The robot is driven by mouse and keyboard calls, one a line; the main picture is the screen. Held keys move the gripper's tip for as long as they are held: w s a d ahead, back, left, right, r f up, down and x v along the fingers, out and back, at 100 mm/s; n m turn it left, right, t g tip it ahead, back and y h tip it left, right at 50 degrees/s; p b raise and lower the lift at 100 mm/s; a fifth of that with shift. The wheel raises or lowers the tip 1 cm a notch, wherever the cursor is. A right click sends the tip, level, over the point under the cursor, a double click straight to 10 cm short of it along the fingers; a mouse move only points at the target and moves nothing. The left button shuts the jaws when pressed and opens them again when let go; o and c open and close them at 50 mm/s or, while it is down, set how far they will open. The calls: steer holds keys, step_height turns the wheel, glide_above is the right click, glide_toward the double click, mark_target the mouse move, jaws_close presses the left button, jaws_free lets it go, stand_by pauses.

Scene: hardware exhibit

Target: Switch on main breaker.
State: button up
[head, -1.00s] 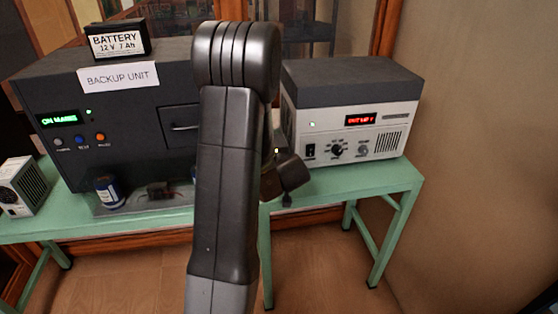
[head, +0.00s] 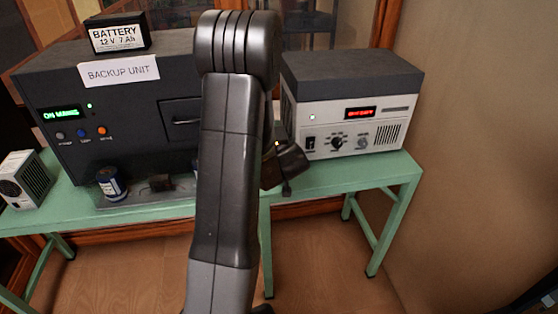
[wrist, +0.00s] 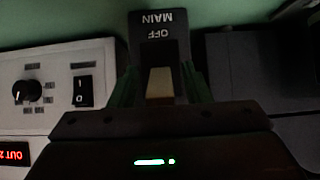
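In the wrist view, the main breaker (wrist: 147,50) has a black body with a label reading MAIN and OFF, upside down in this view. Its pale lever (wrist: 160,84) stands between the two fingers of my gripper (wrist: 160,88). The fingers are apart, one on each side of the lever, and I cannot tell whether either touches it. In the head view, my arm hides the breaker and the fingertips; only a dark part of my wrist shows right of the arm.
A white unit (head: 350,125) with a knob, rocker switch and red display stands right on the green table (head: 385,172). A dark backup unit (head: 95,130) stands left, with a battery (head: 118,34) on top. A blue can (head: 110,184) and small heater (head: 25,180) are near the front edge.

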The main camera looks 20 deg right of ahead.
steer(key=p+v, duration=0.2)
steer(key=v, duration=1.2)
steer(key=shift+w, duration=0.2)
steer(key=b+x, duration=0.2)
steer(key=x, duration=1.1)
steer(key=shift+w+d+f, duration=0.1)
steer(key=shift+w+f, duration=0.1)
steer(key=shift+f, duration=0.1)
